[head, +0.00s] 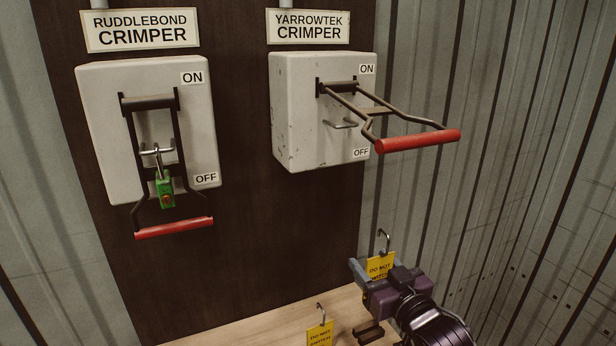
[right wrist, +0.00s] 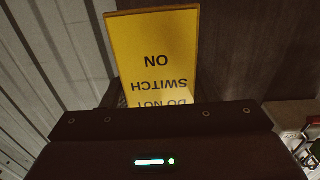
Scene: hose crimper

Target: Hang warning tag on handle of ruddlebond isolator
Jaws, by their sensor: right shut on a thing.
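The Ruddlebond isolator (head: 96,120) is a pale box on the left of the dark board. Its handle, with a red grip (head: 174,228), hangs down by the OFF label. A green padlock (head: 166,190) hangs from a metal loop between the handle's bars. My right gripper (head: 376,272) is shut on a yellow warning tag (head: 379,264), low and right of the isolators. The tag's wire hook (head: 384,240) points up. In the right wrist view the held tag (right wrist: 157,50) shows upside down, its lower lettering partly hidden by the gripper. My left gripper is not in view.
The Yarrowtek isolator (head: 290,110) is to the right, its red-gripped handle (head: 420,141) sticking out forward. A second yellow tag with a hook (head: 320,334) is at the bottom by the wooden shelf (head: 250,325). A corrugated metal wall (head: 500,200) is on the right.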

